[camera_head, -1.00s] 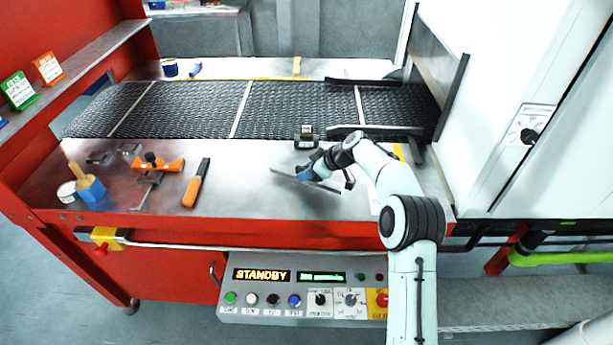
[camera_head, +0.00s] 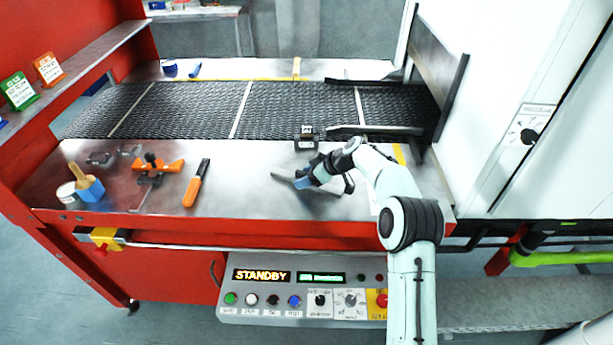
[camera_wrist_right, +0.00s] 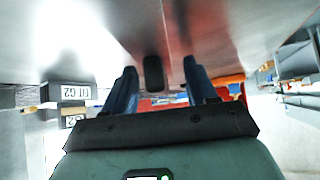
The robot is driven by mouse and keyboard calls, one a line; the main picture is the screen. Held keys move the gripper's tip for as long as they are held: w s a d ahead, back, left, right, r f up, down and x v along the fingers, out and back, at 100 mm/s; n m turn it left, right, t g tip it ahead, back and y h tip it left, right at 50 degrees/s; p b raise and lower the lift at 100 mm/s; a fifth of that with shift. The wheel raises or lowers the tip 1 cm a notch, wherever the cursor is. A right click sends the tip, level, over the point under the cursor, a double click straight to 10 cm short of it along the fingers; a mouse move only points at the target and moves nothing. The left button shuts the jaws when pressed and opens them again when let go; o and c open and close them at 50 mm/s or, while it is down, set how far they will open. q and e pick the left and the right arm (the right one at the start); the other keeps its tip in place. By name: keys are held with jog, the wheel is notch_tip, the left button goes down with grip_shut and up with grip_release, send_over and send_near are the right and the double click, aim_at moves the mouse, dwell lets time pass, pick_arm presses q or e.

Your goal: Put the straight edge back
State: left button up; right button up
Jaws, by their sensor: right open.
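My right gripper (camera_head: 308,182) is low over the front right part of the steel bench, its blue fingers pointing left. In the right wrist view the two blue fingers (camera_wrist_right: 160,92) stand apart, so it is open. A thin grey strip (camera_head: 281,177), which looks like the straight edge, shows at the fingertips; the fingers and wrist hide the rest. I cannot tell whether it touches the bench or the fingers. In the wrist view a dark rounded shape (camera_wrist_right: 153,72) lies between the fingers against a grey surface; I cannot tell what it is. My left gripper is not in view.
The steel bench (camera_head: 240,190) has free room left of the gripper. A dark labelled block (camera_head: 306,138) stands behind, near the mesh belt (camera_head: 200,108).

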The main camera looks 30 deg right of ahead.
jog(key=b+v, duration=0.1)
jog(key=v, duration=1)
jog(key=shift+b, duration=0.3)
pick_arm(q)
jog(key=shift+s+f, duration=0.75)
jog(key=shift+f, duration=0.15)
pick_arm(e)
jog(key=shift+s+d+r, duration=0.25)
jog(key=shift+s+r, duration=0.05)
jog(key=shift+r, duration=0.1)
